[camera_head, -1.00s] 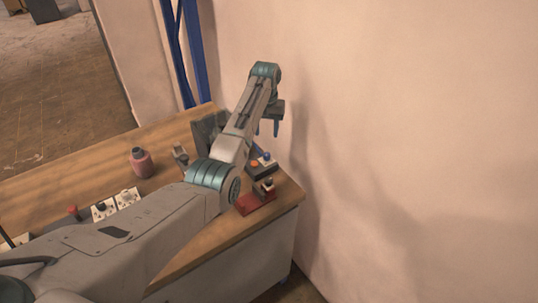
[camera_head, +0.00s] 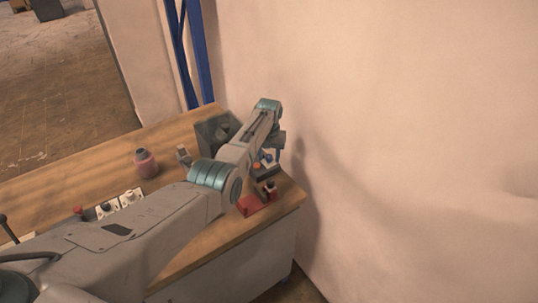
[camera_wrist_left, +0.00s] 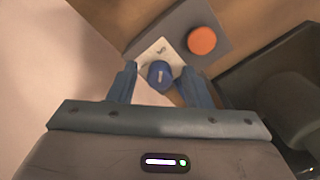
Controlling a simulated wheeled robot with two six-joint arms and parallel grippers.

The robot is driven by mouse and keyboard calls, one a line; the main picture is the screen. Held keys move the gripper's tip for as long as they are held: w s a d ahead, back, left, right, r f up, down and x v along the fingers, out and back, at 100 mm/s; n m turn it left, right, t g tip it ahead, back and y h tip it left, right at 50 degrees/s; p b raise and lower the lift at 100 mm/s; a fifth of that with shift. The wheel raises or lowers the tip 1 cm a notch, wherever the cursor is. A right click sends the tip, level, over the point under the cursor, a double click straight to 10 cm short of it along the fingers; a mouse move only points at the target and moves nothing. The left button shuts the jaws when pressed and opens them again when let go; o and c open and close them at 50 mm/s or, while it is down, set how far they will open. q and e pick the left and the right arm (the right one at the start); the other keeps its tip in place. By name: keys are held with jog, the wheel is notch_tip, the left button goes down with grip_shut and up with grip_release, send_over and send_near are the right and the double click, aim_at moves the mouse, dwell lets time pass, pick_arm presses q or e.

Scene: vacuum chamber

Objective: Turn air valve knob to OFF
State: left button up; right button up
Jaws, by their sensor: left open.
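The blue valve knob (camera_wrist_left: 160,74) sits on a white plate (camera_wrist_left: 150,55) on a grey box in the left wrist view. A small mark shows on its top, and lettering on the plate is too small to read. In the head view the blue knob (camera_head: 267,157) shows small below my left wrist. My left gripper (camera_wrist_left: 156,80) is open, with one blue finger on each side of the knob in the picture. I cannot tell whether the fingers touch it. In the head view the left gripper (camera_head: 281,155) points down over the box. My right gripper is not in view.
An orange button (camera_wrist_left: 202,40) is on the same box. A dark container (camera_head: 217,132) stands beside it. A red base (camera_head: 256,204) is near the table's right edge. The wall (camera_head: 400,130) is close on the right.

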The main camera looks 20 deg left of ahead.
pick_arm(q)
jog(key=shift+w, duration=0.1)
grip_shut()
jog(key=shift+n, duration=0.4)
jog(key=n, duration=0.3)
jog(key=shift+n+p, duration=0.3)
jog(key=n, duration=0.4)
jog(key=shift+n, duration=0.3)
jog(key=n, duration=0.5)
jog(key=shift+p, duration=0.35)
jog(key=shift+n, duration=2)
